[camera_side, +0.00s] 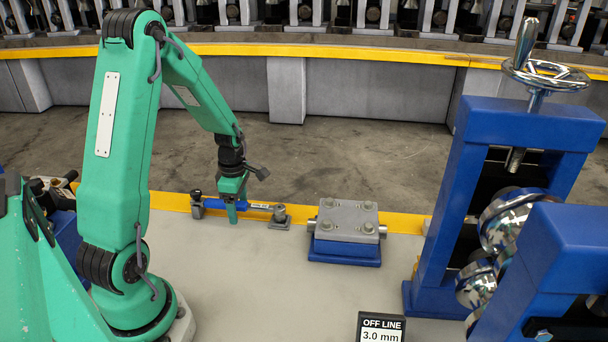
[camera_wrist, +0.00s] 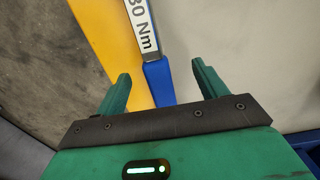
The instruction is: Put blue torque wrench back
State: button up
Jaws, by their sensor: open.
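The blue torque wrench (camera_side: 260,206) lies level along the yellow edge strip at the back of the bench, across two small supports. My gripper (camera_side: 232,215) is low over its middle and hides part of it. A gap shows on each side of the handle. The end of the handle is hidden by the gripper body.
A left support (camera_side: 197,205) and a right support (camera_side: 279,216) stand by the wrench's ends. A grey block on a blue base (camera_side: 345,232) is to the right, then a blue roller stand (camera_side: 525,125). A display (camera_side: 381,328) reads "OFF LINE 3.0 mm".

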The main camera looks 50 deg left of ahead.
jog(key=shift+r, duration=0.2)
dwell(0.4)
jog(key=shift+r, duration=2.8)
jog(key=shift+r, duration=0.1)
jog(key=shift+r, duration=3.85)
jog(key=s+d+r+m+t, duration=0.2)
jog(key=d+r+m, duration=0.1)
jog(key=d+m, duration=0.4)
jog(key=s+d+r+m+t, duration=0.1)
jog(key=s+d+r+m, duration=0.2)
jog(key=d+m, duration=0.3)
jog(key=s+d+r+m+t, duration=0.2)
jog(key=d+m, duration=0.5)
jog(key=m, duration=0.7)
jog(key=shift+s+d+r+t, duration=0.3)
jog(key=shift+s+r, duration=0.1)
jog(key=shift+s, duration=0.35)
